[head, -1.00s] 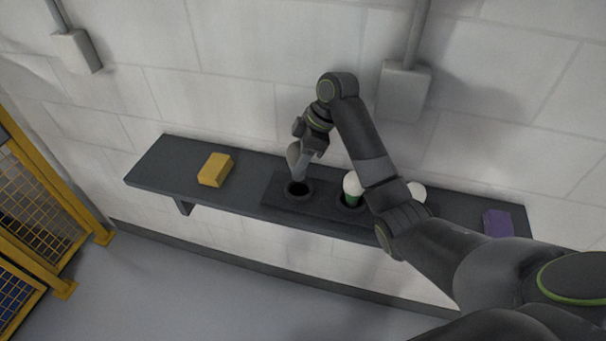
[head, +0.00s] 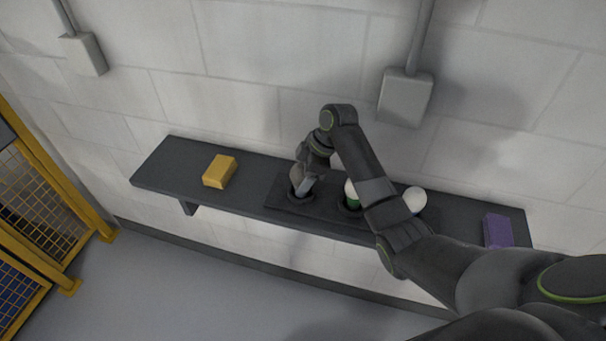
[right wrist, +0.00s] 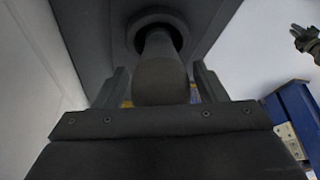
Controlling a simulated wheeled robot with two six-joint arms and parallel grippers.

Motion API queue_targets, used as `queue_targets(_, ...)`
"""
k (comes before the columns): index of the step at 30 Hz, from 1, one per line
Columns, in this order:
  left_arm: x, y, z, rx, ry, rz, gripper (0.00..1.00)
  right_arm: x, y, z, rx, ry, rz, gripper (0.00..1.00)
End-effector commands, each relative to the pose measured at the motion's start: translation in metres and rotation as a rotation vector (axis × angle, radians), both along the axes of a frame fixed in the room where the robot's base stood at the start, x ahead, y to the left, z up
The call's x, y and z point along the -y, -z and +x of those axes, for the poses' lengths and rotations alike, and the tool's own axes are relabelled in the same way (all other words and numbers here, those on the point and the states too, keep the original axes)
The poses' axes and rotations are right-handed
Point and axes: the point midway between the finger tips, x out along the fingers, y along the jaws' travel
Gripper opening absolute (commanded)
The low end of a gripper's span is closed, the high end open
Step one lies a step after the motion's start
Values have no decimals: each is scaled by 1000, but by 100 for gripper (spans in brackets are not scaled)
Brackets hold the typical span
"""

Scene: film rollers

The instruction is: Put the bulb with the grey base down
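My right gripper (head: 301,190) is at the left hole of the dark holder block (head: 274,197) on the shelf. In the right wrist view its two fingers (right wrist: 162,88) stand on either side of a grey, rounded bulb (right wrist: 160,80), with narrow gaps beside it. The bulb's far end is in a round socket (right wrist: 158,20); its base is hidden there. A bulb with a white globe and green base (head: 352,196) stands in another hole. A white globe (head: 415,199) shows right of my forearm. A dark two-pronged shape, perhaps my left gripper (right wrist: 304,38), shows at the right wrist view's edge.
The dark shelf (head: 160,172) runs along the white block wall. A yellow block (head: 219,171) lies left of the holder and a purple block (head: 498,231) near the right end. A grey box with a conduit (head: 405,97) is on the wall above. My right forearm crosses the shelf.

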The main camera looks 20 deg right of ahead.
Motion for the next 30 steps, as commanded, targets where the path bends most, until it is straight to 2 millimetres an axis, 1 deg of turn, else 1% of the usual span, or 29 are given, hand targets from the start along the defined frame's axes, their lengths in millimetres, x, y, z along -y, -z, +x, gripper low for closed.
queue_targets(9,-3,-1,0,1,1,3,20,0,-1,0,1,0,0,70)
queue_targets(11,-3,-2,0,1,1,3,20,0,-5,0,1,-1,0,70)
queue_targets(14,-3,4,0,1,1,3,20,5,-12,0,5,0,-1,70)
queue_targets(17,-3,12,0,1,1,3,20,12,-28,-2,8,-1,-3,70)
queue_targets(23,-3,28,0,0,1,3,20,30,-71,-7,9,0,-4,70)
queue_targets(24,-3,25,0,0,1,3,20,34,-82,-8,5,1,-4,70)
queue_targets(26,-3,26,0,0,1,3,20,38,-94,-9,6,0,-3,70)
queue_targets(27,-3,16,0,0,1,3,20,40,-102,-11,0,1,-1,70)
queue_targets(30,-3,8,0,0,1,3,20,42,-109,-12,0,1,0,70)
